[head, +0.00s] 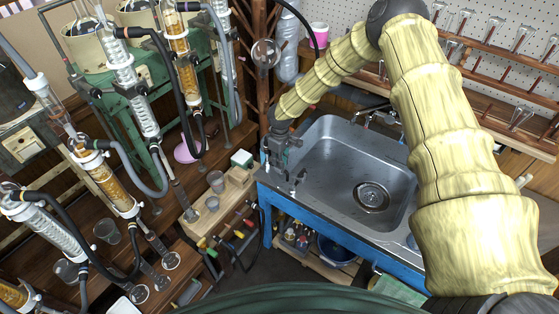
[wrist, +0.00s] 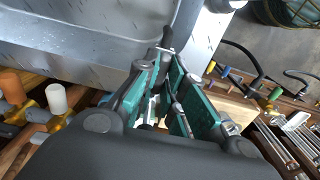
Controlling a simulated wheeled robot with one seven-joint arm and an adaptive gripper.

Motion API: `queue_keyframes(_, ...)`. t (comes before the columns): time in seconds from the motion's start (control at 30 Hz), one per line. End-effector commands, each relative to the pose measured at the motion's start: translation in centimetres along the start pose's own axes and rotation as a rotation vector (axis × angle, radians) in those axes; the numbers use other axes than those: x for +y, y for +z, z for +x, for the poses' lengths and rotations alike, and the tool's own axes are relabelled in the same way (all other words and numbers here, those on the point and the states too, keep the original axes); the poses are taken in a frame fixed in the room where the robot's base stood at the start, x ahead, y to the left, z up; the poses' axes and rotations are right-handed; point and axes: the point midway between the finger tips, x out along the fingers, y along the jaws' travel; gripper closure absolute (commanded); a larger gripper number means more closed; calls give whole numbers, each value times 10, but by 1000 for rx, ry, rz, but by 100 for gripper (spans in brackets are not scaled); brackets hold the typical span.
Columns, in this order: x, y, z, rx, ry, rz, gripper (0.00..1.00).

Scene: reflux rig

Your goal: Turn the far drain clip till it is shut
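My gripper (head: 277,150) points down at the near left corner of the sink, beside its rim. In the wrist view its two green-padded fingers (wrist: 166,62) come close together at the tips. A narrow dark upright piece (wrist: 167,38) shows at the tips; I cannot tell whether the fingers grip it. A small dark and metal fitting (head: 296,183) sits on the sink's near left edge, just right of and below my gripper. I cannot tell for sure which piece is the far drain clip; it may be partly hidden by my fingers.
The steel sink (head: 345,165) has a drain strainer (head: 371,197) and a blue stand. Left of it are a wooden box (head: 222,205) with small cups and coloured-handled taps (head: 238,234). Glass condensers with black and grey hoses (head: 130,75) crowd the left.

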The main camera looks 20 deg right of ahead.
Motion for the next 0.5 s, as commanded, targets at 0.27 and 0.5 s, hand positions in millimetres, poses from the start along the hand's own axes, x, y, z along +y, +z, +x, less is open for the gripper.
queue_keyframes(0.27,0,0,0,0,1,8,100)
queue_keyframes(0.5,1,-1,1,0,3,87,100)
